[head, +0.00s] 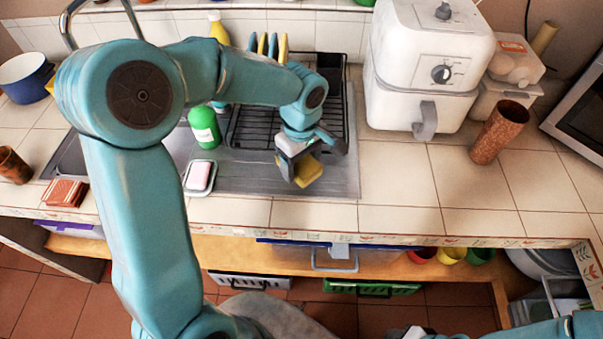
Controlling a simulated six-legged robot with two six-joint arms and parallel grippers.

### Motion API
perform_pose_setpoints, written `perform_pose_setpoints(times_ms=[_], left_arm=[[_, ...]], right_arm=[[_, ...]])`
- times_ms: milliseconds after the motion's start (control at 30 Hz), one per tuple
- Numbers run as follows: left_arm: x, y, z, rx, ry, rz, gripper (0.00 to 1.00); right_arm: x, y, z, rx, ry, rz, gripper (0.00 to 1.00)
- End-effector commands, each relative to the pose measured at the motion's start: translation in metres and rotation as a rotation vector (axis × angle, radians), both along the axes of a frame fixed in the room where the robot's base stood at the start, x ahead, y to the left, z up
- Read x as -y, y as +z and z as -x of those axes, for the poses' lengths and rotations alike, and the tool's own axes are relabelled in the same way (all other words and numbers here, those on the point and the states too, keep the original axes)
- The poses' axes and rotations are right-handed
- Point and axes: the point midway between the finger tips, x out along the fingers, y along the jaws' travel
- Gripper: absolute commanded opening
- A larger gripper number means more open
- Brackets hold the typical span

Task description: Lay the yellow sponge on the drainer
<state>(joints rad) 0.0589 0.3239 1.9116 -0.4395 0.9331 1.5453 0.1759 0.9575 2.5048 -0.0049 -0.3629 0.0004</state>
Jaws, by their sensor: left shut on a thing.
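The yellow sponge (308,171) is in my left gripper (300,168), which is shut on it. The gripper holds it over the front part of the metal sink's draining surface, in front of the drainer. The drainer (262,133) is a black wire rack standing on that surface, with several yellow and blue upright items at its back. My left arm hides part of the rack. At the bottom edge, a small part of my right gripper (412,333) shows; its fingers cannot be made out.
A green bottle (205,128) and a dish with pink soap (199,177) stand left of the rack. A white air fryer (425,65) stands right of it, with a brown cup (500,132) further right. The front right counter is clear.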

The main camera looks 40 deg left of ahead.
Motion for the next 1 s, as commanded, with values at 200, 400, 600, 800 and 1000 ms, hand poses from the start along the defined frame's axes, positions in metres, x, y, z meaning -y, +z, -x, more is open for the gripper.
perform_pose_setpoints(times_ms=[200,400,600,800,1000], left_arm=[[0.000,-0.024,-0.002,-0.003,0.000,-0.001,0.41],[0.000,-0.052,-0.004,-0.001,0.000,0.000,0.41],[0.000,-0.055,-0.004,0.001,0.001,0.000,0.41],[0.000,-0.059,-0.004,0.001,0.000,-0.001,0.41],[0.000,-0.057,-0.004,0.001,0.000,0.000,0.95]], right_arm=[[0.000,0.001,0.000,0.000,0.000,0.000,0.43],[0.000,0.003,0.000,0.000,0.000,0.000,0.43],[0.000,0.003,0.000,0.000,0.000,0.000,0.43],[0.000,-0.002,0.000,0.000,0.000,0.000,0.43],[0.000,-0.001,0.000,0.000,0.000,0.000,0.43]])
